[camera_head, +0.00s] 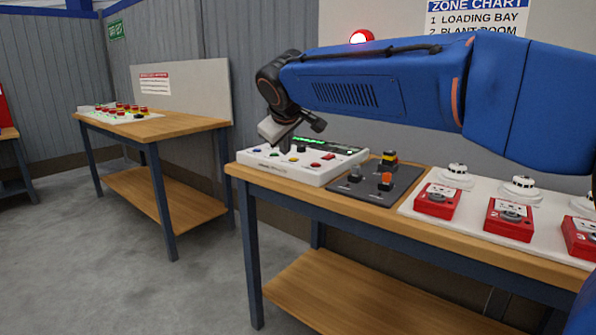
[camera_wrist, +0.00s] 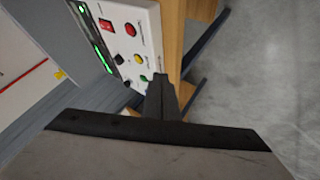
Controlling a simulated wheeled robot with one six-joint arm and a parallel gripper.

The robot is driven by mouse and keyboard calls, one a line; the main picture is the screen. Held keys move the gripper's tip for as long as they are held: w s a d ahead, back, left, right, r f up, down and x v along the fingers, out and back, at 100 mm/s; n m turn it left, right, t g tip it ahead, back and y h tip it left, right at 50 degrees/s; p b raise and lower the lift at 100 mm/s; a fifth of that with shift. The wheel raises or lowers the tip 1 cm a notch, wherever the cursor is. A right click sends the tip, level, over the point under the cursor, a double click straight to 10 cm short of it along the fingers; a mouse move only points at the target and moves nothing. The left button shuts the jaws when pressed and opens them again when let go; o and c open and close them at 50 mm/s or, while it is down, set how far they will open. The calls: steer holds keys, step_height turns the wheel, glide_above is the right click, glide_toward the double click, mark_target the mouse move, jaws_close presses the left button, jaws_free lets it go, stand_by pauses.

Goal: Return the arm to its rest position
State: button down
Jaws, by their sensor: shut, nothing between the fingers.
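My blue arm (camera_head: 400,88) reaches in from the right across the head view, over the near table, with its wrist bent downward at the left end. My gripper (camera_head: 286,147) points down over the white control panel (camera_head: 310,173), close above its left part; I cannot tell whether it touches. In the wrist view my gripper (camera_wrist: 160,82) is shut and empty, its dark fingers together in front of the panel's edge. The panel (camera_wrist: 146,18) there shows a red button, a yellow button, a green button, dark knobs and a lit green display.
The near wooden table (camera_head: 292,197) also holds a dark plate (camera_head: 340,186) with switches and a white board (camera_head: 462,221) with red call points and white detectors. A red lamp (camera_head: 361,37) glows behind. Another table (camera_head: 165,125) stands left, with open floor (camera_head: 110,270) in front.

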steer(key=s+d+f+m+g, duration=0.1)
steer(key=s+d+f, duration=0.2)
steer(key=s+d, duration=0.3)
steer(key=s+d+f+m+g+h, duration=0.1)
steer(key=s+d+f+m, duration=0.2)
steer(key=d, duration=0.6)
steer(key=s+d+f, duration=0.3)
steer(key=s+d, duration=0.4)
steer(key=s+d+f+m+g, duration=0.1)
steer(key=s+d+f+m, duration=0.2)
steer(key=s+f, duration=0.6)
steer(key=s+d+f+m+g, duration=0.1)
steer(key=s+d+f+m, duration=0.1)
steer(key=s+d+f, duration=0.5)
steer(key=s+f, duration=0.1)
steer(key=s, duration=0.5)
steer(key=shift+s+d+f+m, duration=0.15)
steer(key=shift+s+f+m, duration=0.15)
steer(key=shift+f+m, duration=0.1)
steer(key=shift+d, duration=0.15)
